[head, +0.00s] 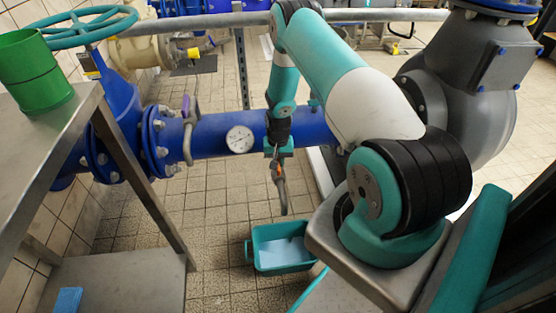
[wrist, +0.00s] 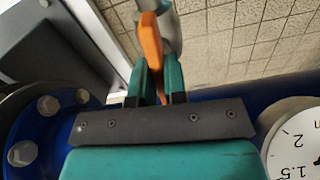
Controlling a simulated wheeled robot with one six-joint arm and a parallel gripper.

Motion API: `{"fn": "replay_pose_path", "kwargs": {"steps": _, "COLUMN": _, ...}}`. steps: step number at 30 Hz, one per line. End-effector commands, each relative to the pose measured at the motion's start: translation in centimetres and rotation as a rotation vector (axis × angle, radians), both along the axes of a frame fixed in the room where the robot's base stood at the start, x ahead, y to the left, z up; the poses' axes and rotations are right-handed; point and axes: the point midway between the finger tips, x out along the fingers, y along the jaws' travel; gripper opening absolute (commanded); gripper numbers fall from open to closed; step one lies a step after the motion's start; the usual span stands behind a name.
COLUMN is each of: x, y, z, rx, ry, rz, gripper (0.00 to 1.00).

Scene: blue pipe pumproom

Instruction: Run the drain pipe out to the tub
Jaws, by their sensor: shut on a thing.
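The drain pipe (head: 283,196) is a grey curved tube with an orange grip, hanging down in front of the big blue pipe. My gripper (head: 279,157) is shut on the orange grip. In the wrist view the teal fingers (wrist: 160,82) close around the orange grip, and the grey drain pipe (wrist: 170,32) runs on beyond it. The teal tub (head: 264,268) stands on the floor below, with something pale blue inside. In the head view the drain pipe's lower end appears just above the tub's far rim. The pipe's upper joint is hidden behind my gripper.
The blue pipe (head: 215,136) carries a round gauge (head: 240,139) and a grey bent tube with a purple handle (head: 187,108). A grey pump (head: 470,75) stands at right. A steel table (head: 45,130) with a green can (head: 35,70) is at left. Tiled floor around the tub is clear.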

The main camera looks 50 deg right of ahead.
Motion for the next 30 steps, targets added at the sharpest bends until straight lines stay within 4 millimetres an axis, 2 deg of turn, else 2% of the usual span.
{"fn": "replay_pose_path", "kwargs": {"steps": 10, "x": 0.09, "y": 0.0, "z": 0.06, "rx": -0.001, "ry": -0.002, "rz": 0.129, "gripper": 0.0}}
{"fn": "replay_pose_path", "kwargs": {"steps": 25, "x": 0.1, "y": 0.0, "z": 0.05, "rx": -0.001, "ry": -0.002, "rz": 0.15, "gripper": 0.0}}
{"fn": "replay_pose_path", "kwargs": {"steps": 26, "x": 0.11, "y": 0.01, "z": 0.05, "rx": -0.001, "ry": -0.002, "rz": 0.15, "gripper": 0.16}}
{"fn": "replay_pose_path", "kwargs": {"steps": 27, "x": 0.1, "y": 0.0, "z": 0.05, "rx": -0.001, "ry": -0.002, "rz": 0.15, "gripper": 0.25}}
{"fn": "replay_pose_path", "kwargs": {"steps": 29, "x": 0.1, "y": 0.0, "z": 0.04, "rx": -0.001, "ry": -0.002, "rz": 0.149, "gripper": 0.38}}
{"fn": "replay_pose_path", "kwargs": {"steps": 30, "x": 0.08, "y": -0.01, "z": 0.04, "rx": -0.001, "ry": -0.002, "rz": 0.149, "gripper": 0.38}}
